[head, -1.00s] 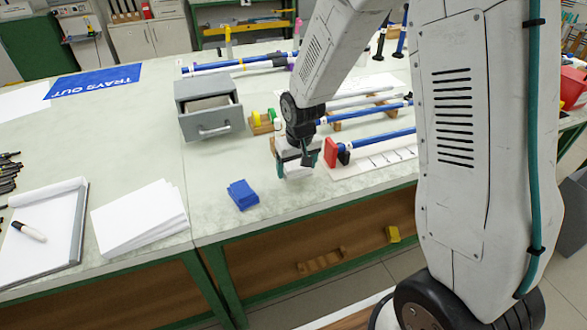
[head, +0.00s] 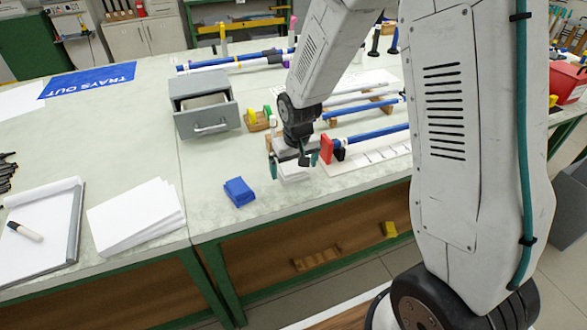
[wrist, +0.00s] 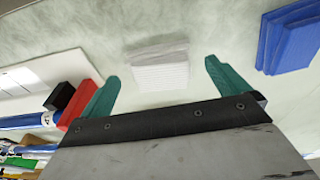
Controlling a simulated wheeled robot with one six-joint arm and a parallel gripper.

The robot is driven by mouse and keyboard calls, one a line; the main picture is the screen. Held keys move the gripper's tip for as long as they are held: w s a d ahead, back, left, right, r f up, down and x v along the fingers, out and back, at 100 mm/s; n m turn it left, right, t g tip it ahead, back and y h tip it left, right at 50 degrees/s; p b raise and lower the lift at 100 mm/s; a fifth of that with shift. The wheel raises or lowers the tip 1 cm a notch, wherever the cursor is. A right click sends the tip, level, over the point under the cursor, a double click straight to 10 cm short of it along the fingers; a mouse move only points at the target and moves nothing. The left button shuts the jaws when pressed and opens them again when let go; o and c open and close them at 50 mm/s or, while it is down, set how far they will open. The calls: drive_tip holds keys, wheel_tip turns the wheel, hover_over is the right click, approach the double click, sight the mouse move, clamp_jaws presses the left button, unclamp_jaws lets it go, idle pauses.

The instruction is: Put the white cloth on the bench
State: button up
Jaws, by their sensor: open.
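The white cloth (head: 294,175) is a small folded stack lying on the pale green bench (head: 225,222), near its front edge. In the wrist view the white cloth (wrist: 160,76) shows its ridged layers beyond and between the fingertips. My gripper (head: 289,162) is just above it, pointing down, with its green fingers apart. In the wrist view my gripper (wrist: 161,70) is open, with bench showing between each finger and the cloth. The gripper hides part of the cloth's top in the head view.
A blue cloth stack (head: 239,191) lies left of the gripper. A red block (head: 326,149) and blue rods (head: 372,137) are close on the right. A grey drawer box (head: 204,104) stands behind left. White sheets (head: 135,218) lie at the left. Bench between blue stack and drawer is clear.

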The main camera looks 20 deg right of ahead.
sight(296, 177)
wheel_tip(296, 177, up, 11)
drive_tip(key=s, duration=0.2)
drive_tip(key=s+d+r, duration=0.2)
drive_tip(key=s+r, duration=0.8)
drive_tip(key=s, duration=0.2)
drive_tip(key=s+r, duration=0.2)
drive_tip(key=s, duration=0.5)
drive_tip(key=s+d+r, duration=0.1)
drive_tip(key=s, duration=0.7)
drive_tip(key=shift+s+r+g, duration=0.25)
drive_tip(key=shift+r+g, duration=0.05)
drive_tip(key=shift+r, duration=0.05)
drive_tip(key=shift+c, duration=0.3)
